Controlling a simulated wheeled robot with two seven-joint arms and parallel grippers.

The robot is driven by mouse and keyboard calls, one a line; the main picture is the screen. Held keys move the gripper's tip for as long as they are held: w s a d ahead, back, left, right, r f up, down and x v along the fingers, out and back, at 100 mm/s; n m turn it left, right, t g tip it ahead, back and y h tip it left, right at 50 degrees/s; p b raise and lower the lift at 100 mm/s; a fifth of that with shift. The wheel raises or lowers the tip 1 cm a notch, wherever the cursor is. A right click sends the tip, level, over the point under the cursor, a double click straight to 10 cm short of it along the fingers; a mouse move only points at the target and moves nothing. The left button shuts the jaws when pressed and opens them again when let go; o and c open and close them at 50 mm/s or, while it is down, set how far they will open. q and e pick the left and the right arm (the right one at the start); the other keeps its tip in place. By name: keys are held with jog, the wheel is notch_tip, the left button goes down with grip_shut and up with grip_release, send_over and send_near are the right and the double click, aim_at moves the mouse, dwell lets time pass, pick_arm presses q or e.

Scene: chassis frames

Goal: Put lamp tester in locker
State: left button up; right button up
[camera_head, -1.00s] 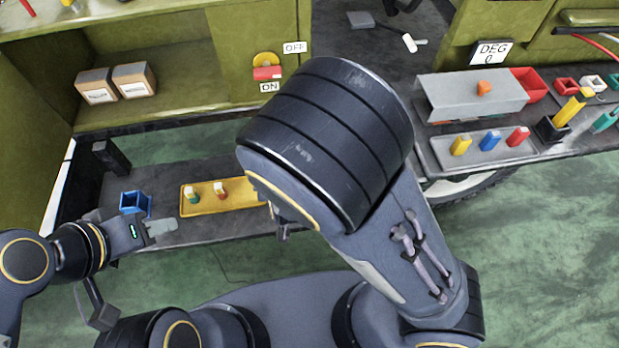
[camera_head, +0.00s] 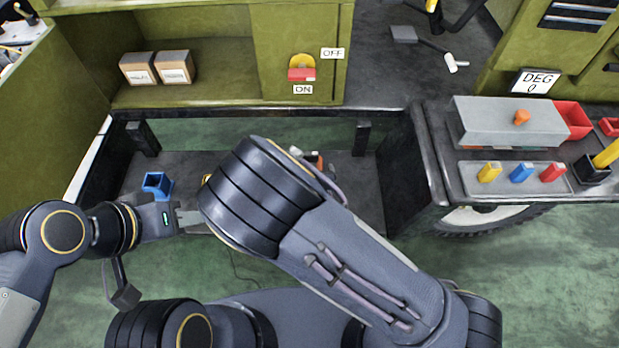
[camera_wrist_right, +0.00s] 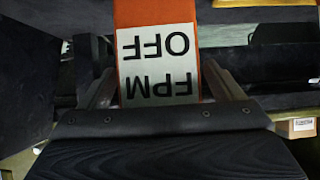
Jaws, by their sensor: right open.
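A green open-fronted cabinet (camera_head: 225,18), perhaps the locker, stands at the back left.
Two cardboard boxes (camera_head: 157,68) sit in the cabinet, left of a red and yellow ON/OFF switch (camera_head: 302,72). A blue bin (camera_head: 157,184) is on the low dark shelf (camera_head: 370,185). At right, a bench holds a grey tray (camera_head: 508,184) with coloured blocks and a grey box (camera_head: 510,115).

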jog(key=shift+c, duration=0.5)
jog(key=c, duration=1.3)
jog(key=shift+o, duration=0.2)
